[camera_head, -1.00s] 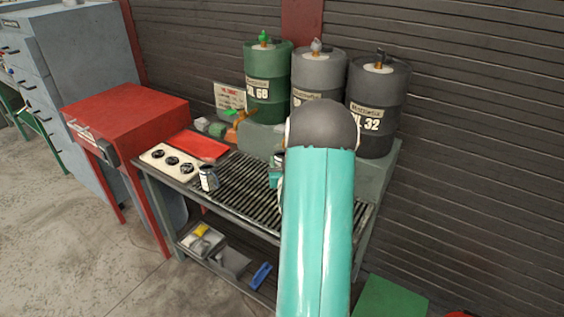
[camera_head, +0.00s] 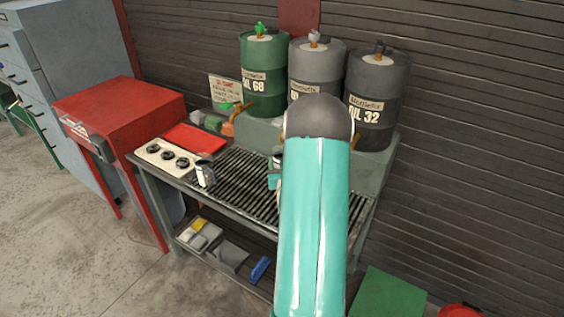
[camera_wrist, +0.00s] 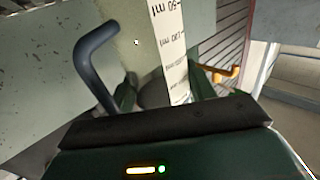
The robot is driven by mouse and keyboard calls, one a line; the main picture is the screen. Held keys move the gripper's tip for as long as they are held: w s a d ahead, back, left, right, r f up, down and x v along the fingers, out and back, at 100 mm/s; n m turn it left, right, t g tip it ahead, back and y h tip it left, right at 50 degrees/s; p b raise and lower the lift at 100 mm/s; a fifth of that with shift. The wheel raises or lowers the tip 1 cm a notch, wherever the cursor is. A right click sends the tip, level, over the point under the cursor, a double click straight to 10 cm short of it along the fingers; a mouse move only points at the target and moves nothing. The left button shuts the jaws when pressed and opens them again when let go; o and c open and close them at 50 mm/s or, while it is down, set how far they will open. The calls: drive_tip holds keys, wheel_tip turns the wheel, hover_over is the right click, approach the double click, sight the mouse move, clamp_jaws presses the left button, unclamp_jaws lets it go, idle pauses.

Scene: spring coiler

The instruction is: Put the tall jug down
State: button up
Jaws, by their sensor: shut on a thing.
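My gripper (camera_wrist: 163,92) is shut on the tall jug (camera_wrist: 137,42), seen close up in the wrist view. The jug has a pale strip with ml marks (camera_wrist: 172,45) and a dark bent handle (camera_wrist: 95,62) at the left. Its base and any contact with a surface cannot be made out. In the head view my teal arm hides most of the gripper and jug; only a small teal part shows left of the arm, over the slatted bench (camera_head: 240,185).
A small metal jug (camera_head: 205,174) stands on the bench's left part, near a cream panel with black knobs (camera_head: 167,156) and a red tray (camera_head: 194,138). Drums (camera_head: 264,75) stand behind. A red cabinet (camera_head: 120,110) is left. The slats between small jug and arm look clear.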

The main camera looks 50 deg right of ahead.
drive_tip(key=o, duration=1.2)
drive_tip(key=shift+c, duration=0.2)
